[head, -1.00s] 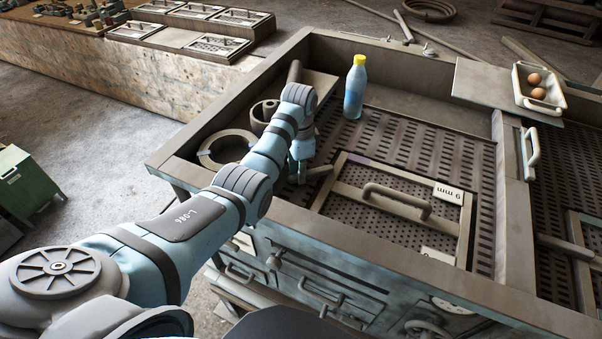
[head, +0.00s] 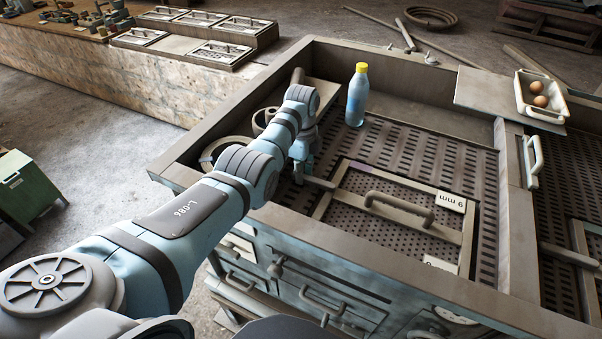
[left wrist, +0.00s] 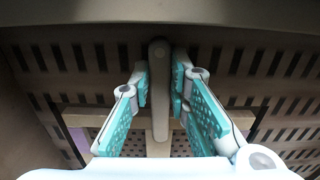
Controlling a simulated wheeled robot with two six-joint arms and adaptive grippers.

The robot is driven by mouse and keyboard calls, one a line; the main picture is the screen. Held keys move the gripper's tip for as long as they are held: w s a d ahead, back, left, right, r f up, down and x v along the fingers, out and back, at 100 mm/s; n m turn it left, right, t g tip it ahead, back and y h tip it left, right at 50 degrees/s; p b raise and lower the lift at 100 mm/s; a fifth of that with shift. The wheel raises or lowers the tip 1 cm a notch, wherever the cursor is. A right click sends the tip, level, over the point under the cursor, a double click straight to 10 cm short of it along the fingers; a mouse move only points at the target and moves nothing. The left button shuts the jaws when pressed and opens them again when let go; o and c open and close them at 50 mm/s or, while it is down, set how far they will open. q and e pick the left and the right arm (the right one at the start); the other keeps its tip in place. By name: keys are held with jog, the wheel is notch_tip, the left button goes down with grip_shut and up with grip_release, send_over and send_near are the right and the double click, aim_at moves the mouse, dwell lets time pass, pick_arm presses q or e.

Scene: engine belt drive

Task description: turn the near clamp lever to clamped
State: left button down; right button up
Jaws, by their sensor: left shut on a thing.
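The near clamp lever (head: 320,183) is a short grey-brown bar at the left edge of the framed perforated plate (head: 385,213). In the head view its free end reaches over the plate frame's left side. My left gripper (head: 300,172) is low over the bench at the lever and hides part of it. In the left wrist view the lever (left wrist: 159,90) stands lengthwise between the two teal fingers (left wrist: 160,78), and the gripper is shut on it. The lever's pivot is hard to make out. My right gripper is not in view.
A blue bottle with a yellow cap (head: 357,95) stands behind the gripper. A ring (head: 225,150) lies left of the arm. The plate has a raised handle (head: 400,208). A white tray with brown eggs (head: 540,97) sits at the back right. The bench's raised rim (head: 330,247) runs in front.

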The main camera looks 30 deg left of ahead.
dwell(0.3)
pick_arm(q)
jog(key=c, duration=1.5)
grip_release()
jog(key=shift+w, duration=0.1)
notch_tip(320, 180, up, 12)
